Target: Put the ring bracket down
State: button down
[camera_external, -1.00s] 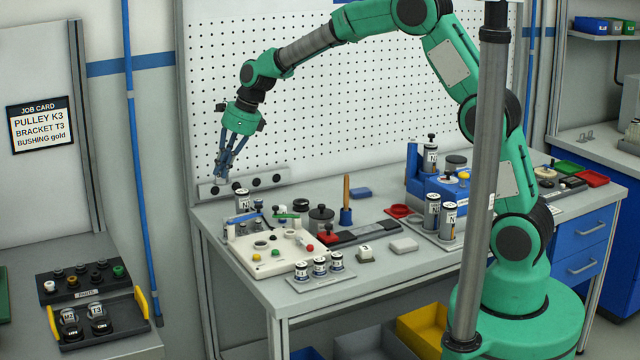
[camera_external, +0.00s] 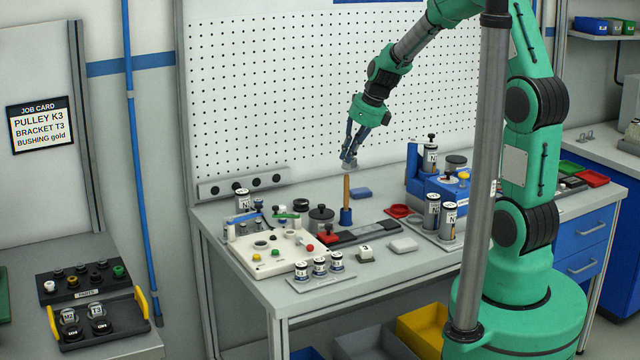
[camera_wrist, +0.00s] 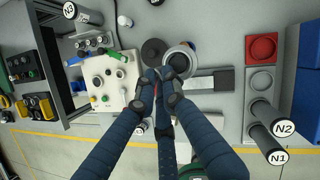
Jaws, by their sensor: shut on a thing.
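My gripper (camera_external: 350,156) is shut on a small grey piece, the ring bracket (camera_external: 349,164), held in the air above the workbench. In the wrist view, my fingertips (camera_wrist: 164,76) close at its near side, and the bracket (camera_wrist: 179,61) shows as a pale round ring beyond them. Its label cannot be read. The bracket is just above the upright wooden handle (camera_external: 347,187) with a blue base; I cannot tell the exact gap. The job card (camera_external: 40,125) reads pulley K3, bracket T3, bushing gold.
A white fixture board (camera_external: 245,258) with several coloured knobs lies at the bench's left. Labelled cylinders stand on a plate (camera_external: 320,283) at the front and at the right. A dark tray (camera_external: 105,328) with yellow handles sits on the left table.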

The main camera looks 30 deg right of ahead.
jog(key=s+d+m, duration=0.2)
jog(key=s+d, duration=0.4)
jog(key=d, duration=0.3)
jog(key=shift+h, duration=0.4)
jog(key=f, duration=1.5)
jog(key=shift+d+p, duration=0.3)
jog(key=shift+w, duration=0.15)
jog(key=w, duration=0.5)
jog(key=w+f+b, duration=0.1)
jog(key=w, duration=0.4)
jog(key=w+d, duration=0.1)
jog(key=w, duration=0.4)
jog(key=shift+w+f+b, duration=0.3)
jog(key=shift+w, duration=0.1)
jog(key=shift+f+b, duration=0.7)
jog(key=shift+f, duration=1.05)
